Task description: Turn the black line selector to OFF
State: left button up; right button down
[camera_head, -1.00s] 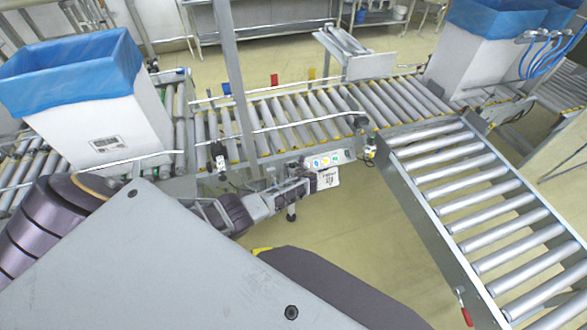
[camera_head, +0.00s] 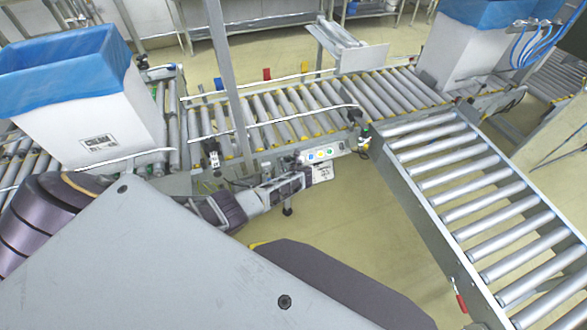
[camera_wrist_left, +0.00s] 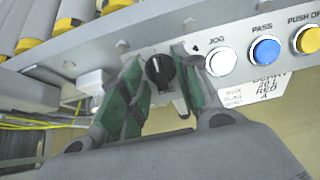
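The black line selector (camera_wrist_left: 160,71) is a round knob with a pale pointer mark, on a grey control panel (camera_wrist_left: 110,52) in the left wrist view. The mark points up and slightly left; no OFF label is readable. My left gripper (camera_wrist_left: 159,66) is open, with one green-padded finger on each side of the knob. Whether the pads touch it cannot be told. In the head view my left gripper (camera_head: 300,178) is at the panel on the conveyor's front side, where the knob is hidden or too small to see. My right gripper is not in view.
White JOG (camera_wrist_left: 222,61), blue PASS (camera_wrist_left: 266,51) and yellow PUSH OFF (camera_wrist_left: 308,40) buttons sit right of the knob. A white tag (camera_wrist_left: 250,88) hangs below. Conveyor rollers (camera_head: 290,110) lie behind the panel. A blue-lined box (camera_head: 85,110) stands at left; another roller conveyor (camera_head: 480,200) lies right.

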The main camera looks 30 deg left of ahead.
pick_arm(q)
jog(key=v, duration=1.1)
jog(key=shift+s+d+r, duration=0.15)
jog(key=shift+s+r, duration=0.05)
dwell(0.6)
jog(key=shift+n, duration=0.3)
dwell(0.5)
